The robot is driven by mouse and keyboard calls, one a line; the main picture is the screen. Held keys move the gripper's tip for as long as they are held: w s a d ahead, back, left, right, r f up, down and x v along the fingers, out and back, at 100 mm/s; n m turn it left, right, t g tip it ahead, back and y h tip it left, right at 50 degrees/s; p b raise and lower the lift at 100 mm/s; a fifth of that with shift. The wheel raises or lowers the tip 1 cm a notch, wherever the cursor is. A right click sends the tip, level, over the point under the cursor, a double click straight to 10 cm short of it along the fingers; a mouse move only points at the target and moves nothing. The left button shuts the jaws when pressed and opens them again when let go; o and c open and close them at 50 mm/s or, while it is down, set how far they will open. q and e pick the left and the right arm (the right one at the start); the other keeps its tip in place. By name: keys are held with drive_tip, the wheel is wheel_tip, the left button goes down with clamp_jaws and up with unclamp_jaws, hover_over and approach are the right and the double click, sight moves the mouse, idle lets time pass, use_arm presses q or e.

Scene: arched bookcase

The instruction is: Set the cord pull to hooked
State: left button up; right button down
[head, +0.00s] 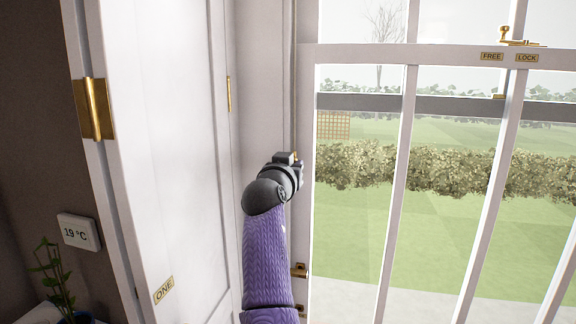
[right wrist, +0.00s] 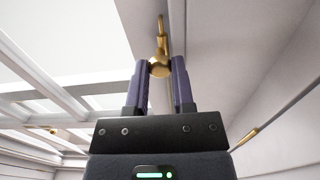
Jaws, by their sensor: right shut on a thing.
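The brass cord pull (right wrist: 159,69) shows in the right wrist view, a rounded knob hanging on a thin line in front of the pale frame. My right gripper (right wrist: 160,84) is shut on it, with one purple finger on each side. In the head view my right gripper (head: 296,160) is at the window's left jamb, seen from behind, and mostly hides the pull. A small brass fitting (head: 299,270) sits lower on the same jamb; I cannot tell if it is the hook. My left gripper is not in view.
A white panelled shutter (head: 170,150) labelled ONE stands left of my right arm. The barred window (head: 350,220) is to the right. A brass latch (head: 518,40) sits above the FREE and LOCK labels. A thermostat (head: 77,232) and a plant (head: 52,275) are at lower left.

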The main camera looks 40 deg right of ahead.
drive_tip(key=shift+c, duration=2.3)
unclamp_jaws()
drive_tip(key=shift+f, duration=0.2)
drive_tip(key=shift+r, duration=0.1)
drive_tip(key=shift+a, duration=0.1)
drive_tip(key=b+v, duration=0.3)
drive_tip(key=v, duration=0.6)
drive_tip(key=shift+s+a, duration=0.25)
drive_tip(key=shift+s, duration=0.1)
